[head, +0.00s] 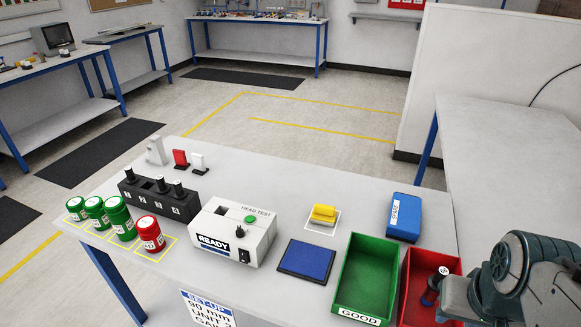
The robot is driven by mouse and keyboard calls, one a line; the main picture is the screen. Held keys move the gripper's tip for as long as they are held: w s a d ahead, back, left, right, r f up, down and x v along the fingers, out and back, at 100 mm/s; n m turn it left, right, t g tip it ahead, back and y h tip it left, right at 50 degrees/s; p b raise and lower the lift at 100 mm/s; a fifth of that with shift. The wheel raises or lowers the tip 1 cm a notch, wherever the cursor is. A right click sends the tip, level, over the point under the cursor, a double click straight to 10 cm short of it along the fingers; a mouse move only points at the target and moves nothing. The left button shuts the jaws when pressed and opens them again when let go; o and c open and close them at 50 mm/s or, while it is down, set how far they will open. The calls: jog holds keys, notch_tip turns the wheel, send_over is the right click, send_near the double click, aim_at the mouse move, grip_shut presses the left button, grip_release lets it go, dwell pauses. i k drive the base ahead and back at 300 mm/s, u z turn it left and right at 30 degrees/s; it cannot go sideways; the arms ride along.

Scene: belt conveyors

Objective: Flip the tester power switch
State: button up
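The tester (232,233) is a white box on the bench, marked HEAD TEST. Its front panel reads READY. My arm enters at the lower right, and my gripper (450,304) is partly seen by the red bin, well to the right of the tester. Its fingers are not clear enough to show whether it is open or shut.
A blue pad (306,260), a green GOOD bin (367,270) and a red bin (417,262) with a dark part inside lie right of the tester. A yellow block (323,213) and a blue SPARE box (403,217) are behind. A black rack (160,199) and several jars stand left.

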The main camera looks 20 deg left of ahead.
aim_at(243, 255)
jog(key=k, duration=0.9)
jog(key=z, duration=0.5)
jog(key=i, duration=0.6)
jog(key=u, duration=2)
